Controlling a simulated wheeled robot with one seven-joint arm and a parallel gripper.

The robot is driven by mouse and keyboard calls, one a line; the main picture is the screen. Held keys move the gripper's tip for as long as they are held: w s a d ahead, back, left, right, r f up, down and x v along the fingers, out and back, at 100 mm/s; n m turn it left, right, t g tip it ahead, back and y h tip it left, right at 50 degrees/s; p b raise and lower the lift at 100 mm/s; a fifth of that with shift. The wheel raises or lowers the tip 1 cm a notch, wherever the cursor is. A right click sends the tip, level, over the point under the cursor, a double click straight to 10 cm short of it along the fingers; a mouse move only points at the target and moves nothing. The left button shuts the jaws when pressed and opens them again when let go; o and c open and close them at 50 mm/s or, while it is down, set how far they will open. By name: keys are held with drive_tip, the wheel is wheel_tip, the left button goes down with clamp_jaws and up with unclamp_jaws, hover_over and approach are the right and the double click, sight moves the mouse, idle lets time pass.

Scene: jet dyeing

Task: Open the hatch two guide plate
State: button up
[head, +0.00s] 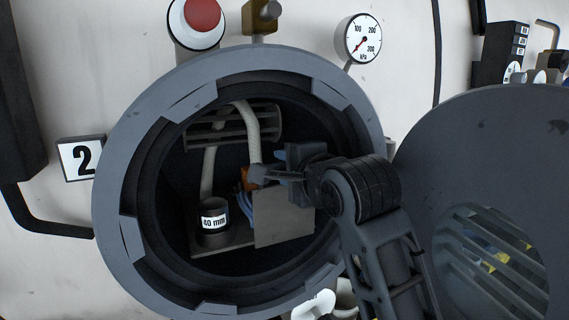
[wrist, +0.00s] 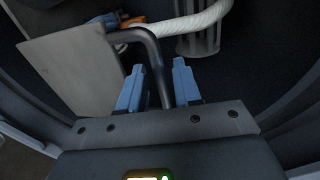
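Hatch two (head: 112,215) is a round grey opening beside a "2" sign (head: 82,158), with its door (head: 415,190) swung out to the right. Inside is the guide plate, a flat grey square plate (head: 284,222), also in the wrist view (wrist: 72,60). In the wrist view, a dark bent handle (wrist: 148,44) runs from the plate's edge down between my blue fingers. My gripper (wrist: 158,66) is open around this bar, with visible gaps on both sides. In the head view, my gripper (head: 264,177) reaches into the hatch, partly hiding the plate's top.
A pale rope (head: 250,125) hangs inside, also in the wrist view (wrist: 190,25). A dark cylinder marked "40 mm" (head: 214,222) stands left of the plate. An orange part (head: 247,177) sits behind my gripper.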

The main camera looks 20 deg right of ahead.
drive_tip(key=shift+w+f, duration=0.1)
drive_tip(key=shift+w, duration=0.25)
drive_tip(key=shift+c, duration=0.4)
clamp_jaws()
